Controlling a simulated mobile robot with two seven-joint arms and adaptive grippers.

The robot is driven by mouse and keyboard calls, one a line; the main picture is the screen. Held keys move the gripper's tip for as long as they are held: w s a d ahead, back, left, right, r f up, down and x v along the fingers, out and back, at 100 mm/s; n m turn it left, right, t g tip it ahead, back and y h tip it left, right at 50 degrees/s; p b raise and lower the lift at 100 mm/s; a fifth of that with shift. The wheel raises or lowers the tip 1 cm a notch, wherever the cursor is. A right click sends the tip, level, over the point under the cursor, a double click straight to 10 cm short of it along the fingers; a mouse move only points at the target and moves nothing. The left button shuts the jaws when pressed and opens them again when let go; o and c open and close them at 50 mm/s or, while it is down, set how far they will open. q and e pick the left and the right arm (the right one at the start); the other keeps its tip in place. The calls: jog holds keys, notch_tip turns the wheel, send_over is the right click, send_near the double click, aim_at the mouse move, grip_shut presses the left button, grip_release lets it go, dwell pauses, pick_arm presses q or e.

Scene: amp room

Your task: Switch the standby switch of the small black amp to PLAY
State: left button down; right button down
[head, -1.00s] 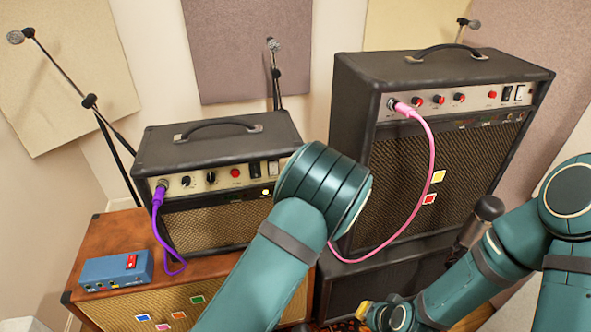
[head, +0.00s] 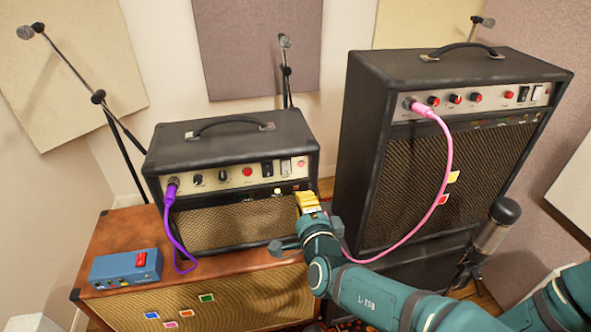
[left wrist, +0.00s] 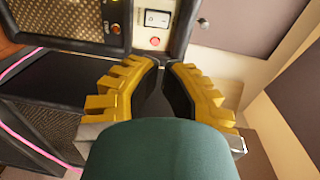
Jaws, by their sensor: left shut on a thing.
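The small black amp (head: 231,140) stands on the brown cabinet. Its panel has knobs, a black rocker switch (head: 267,170), a white rocker switch (head: 285,167) and a red button (head: 299,163). I cannot read which is standby, nor its position. My left gripper (head: 306,198) has yellow fingers and is at the amp's lower right front corner, below the panel. In the left wrist view its fingers (left wrist: 165,66) are nearly together, with the amp's dark edge seemingly between them. Panel parts show beyond: a white switch (left wrist: 158,18) and a red button (left wrist: 155,41). My right gripper is not in view.
A tall black amp (head: 400,150) with a pink cable (head: 448,160) stands close on the right. A purple cable (head: 177,240) hangs at the small amp's left. A blue box (head: 126,268) sits on the brown cabinet (head: 100,245). A microphone (head: 490,225) stands at right.

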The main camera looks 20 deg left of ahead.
aim_at(289, 166)
pick_arm(q)
jog(key=b+x, duration=0.2)
jog(key=x, duration=1.2)
jog(key=shift+f+b, duration=0.15)
jog(key=shift+b, duration=0.25)
